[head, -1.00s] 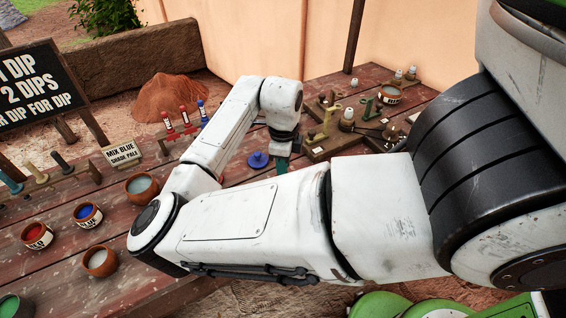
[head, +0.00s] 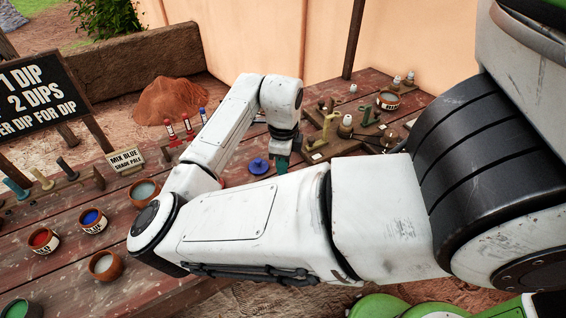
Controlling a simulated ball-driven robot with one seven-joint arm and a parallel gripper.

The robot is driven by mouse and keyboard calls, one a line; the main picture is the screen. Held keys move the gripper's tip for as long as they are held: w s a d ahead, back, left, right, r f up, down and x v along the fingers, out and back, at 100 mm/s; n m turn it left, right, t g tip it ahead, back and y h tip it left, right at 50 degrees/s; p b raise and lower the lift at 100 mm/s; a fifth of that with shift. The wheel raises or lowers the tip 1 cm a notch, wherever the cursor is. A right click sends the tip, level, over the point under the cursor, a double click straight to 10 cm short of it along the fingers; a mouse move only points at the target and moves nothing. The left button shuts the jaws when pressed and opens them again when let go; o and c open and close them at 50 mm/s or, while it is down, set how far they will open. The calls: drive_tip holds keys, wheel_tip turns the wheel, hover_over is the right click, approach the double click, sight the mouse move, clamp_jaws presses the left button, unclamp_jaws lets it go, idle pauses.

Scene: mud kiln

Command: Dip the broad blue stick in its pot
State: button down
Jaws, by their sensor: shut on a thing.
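My gripper (head: 283,158) is beyond my forearm, pointing down over the bench. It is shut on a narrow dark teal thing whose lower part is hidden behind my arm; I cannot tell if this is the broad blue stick. The blue pot (head: 93,220) is a clay pot with blue inside and a pale label, at the left, well away from my gripper. A round blue piece with a knob (head: 259,167) lies on the bench just left of my gripper.
A red pot (head: 43,240), pale pots (head: 106,265) and a green pot (head: 15,309) stand on the bench (head: 60,285). A stick rack (head: 68,181) and a "MIX BLUE" sign (head: 126,160) are behind. A board (head: 322,150) with fittings lies right of my gripper.

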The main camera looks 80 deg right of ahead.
drive_tip(key=shift+r+p, duration=1.25)
drive_tip(key=shift+r, duration=0.6)
drive_tip(key=shift+s+f, duration=0.1)
